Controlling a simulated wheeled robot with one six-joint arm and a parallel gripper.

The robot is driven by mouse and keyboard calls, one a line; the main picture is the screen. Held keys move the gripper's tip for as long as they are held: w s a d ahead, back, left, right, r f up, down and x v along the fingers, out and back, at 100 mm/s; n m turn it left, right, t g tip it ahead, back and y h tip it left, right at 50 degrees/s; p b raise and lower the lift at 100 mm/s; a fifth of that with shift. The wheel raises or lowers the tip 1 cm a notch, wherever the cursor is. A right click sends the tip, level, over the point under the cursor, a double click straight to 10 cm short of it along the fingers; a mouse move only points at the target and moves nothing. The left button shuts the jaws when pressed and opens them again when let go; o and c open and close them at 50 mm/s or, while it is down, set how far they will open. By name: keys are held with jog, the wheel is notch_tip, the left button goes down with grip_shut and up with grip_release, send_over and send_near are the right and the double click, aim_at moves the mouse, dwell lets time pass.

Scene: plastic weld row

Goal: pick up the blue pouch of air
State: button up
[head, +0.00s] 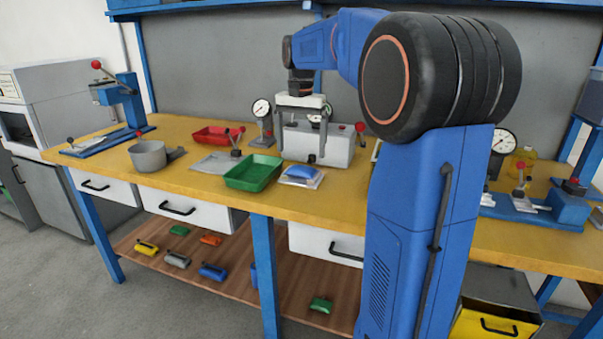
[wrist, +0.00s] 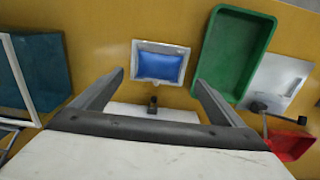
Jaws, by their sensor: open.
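The blue pouch (head: 302,172) lies on a small pale square plate (head: 290,181) on the yellow bench, right of the green tray. In the wrist view the pouch (wrist: 160,66) is a puffy blue rectangle within the plate's pale border (wrist: 138,46). My gripper (head: 296,158) hangs over the bench by the pouch, fingers pointing down. In the wrist view its fingers (wrist: 158,82) are spread wide, one to each side of the pouch's lower part, with nothing between them. The gap in height between fingertips and pouch is hard to judge.
The green tray (head: 231,181) stands close on the pouch's left. A red tray (head: 212,136), a grey pot (head: 147,155) and a blue lever press (head: 126,103) are further left. The bench front edge is near the pouch.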

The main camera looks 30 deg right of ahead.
aim_at(301, 167)
jog(key=shift+s+f, duration=0.15)
jog(key=shift+f, duration=2.6)
jog(key=c, duration=1.1)
